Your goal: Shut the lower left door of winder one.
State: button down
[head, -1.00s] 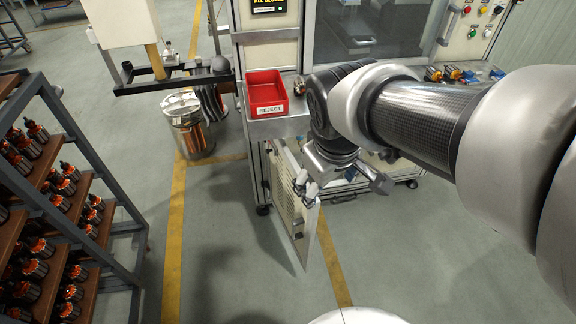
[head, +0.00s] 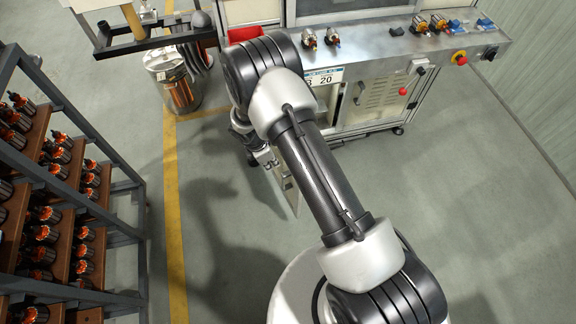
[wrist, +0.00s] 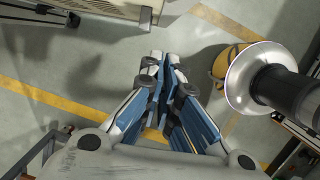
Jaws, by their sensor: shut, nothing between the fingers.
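The lower left door (head: 284,190) of the winder stands swung open, out from the front of the machine. In the head view my arm hides much of it. In the wrist view a pale slatted panel that looks like this door (wrist: 110,8) shows at the top left. My gripper (head: 268,162) is beside the door's upper part in the head view. In the wrist view my gripper (wrist: 160,62) has its fingers together and empty, with floor showing between the fingertips and the panel. I cannot tell whether any other part of it touches the door.
The winder's console (head: 440,50) has buttons and several armatures on it. A shut vented door (head: 382,95) is below it. A red bin (head: 245,33) is partly hidden behind my arm. A metal drum (head: 172,85) and an armature rack (head: 75,130) stand left. Floor at right is clear.

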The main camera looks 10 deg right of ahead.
jog(key=d+f+b, duration=0.2)
jog(key=d+f, duration=0.4)
jog(key=f, duration=0.5)
jog(key=shift+w, duration=0.45)
jog(key=shift+d, duration=0.1)
